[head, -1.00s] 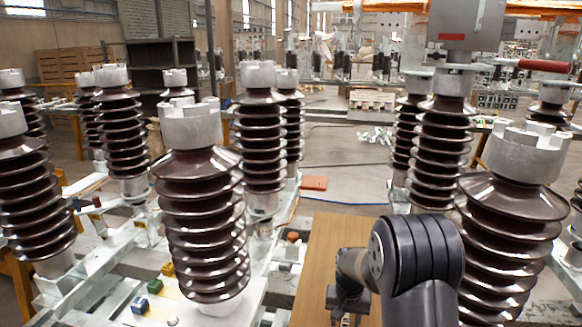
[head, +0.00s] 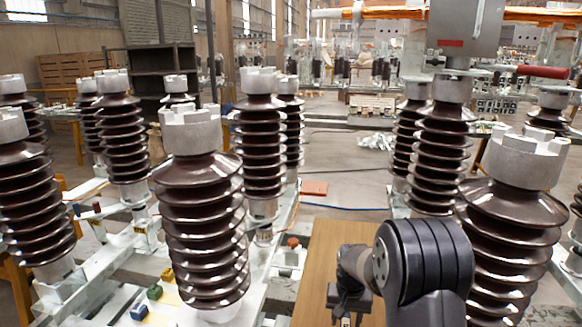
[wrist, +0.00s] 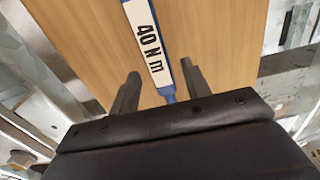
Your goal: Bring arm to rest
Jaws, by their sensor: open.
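My gripper (wrist: 160,70) is open, with its two fingers apart over a wooden board (wrist: 80,40). A blue tool with a white label reading "40 N m" (wrist: 150,42) lies along the board. Its lower end shows between the fingers, and neither finger appears to touch it. I cannot tell the height of the gripper above it. In the head view my dark arm is bent at the lower right, and my gripper (head: 347,312) hangs low over the wooden board (head: 325,250). The fingertips are cut off or too small to make out there.
Tall brown ribbed insulators stand close on both sides, one left of the board (head: 200,220) and one right of my arm (head: 505,240). Small coloured blocks (head: 153,292) lie on the left frame.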

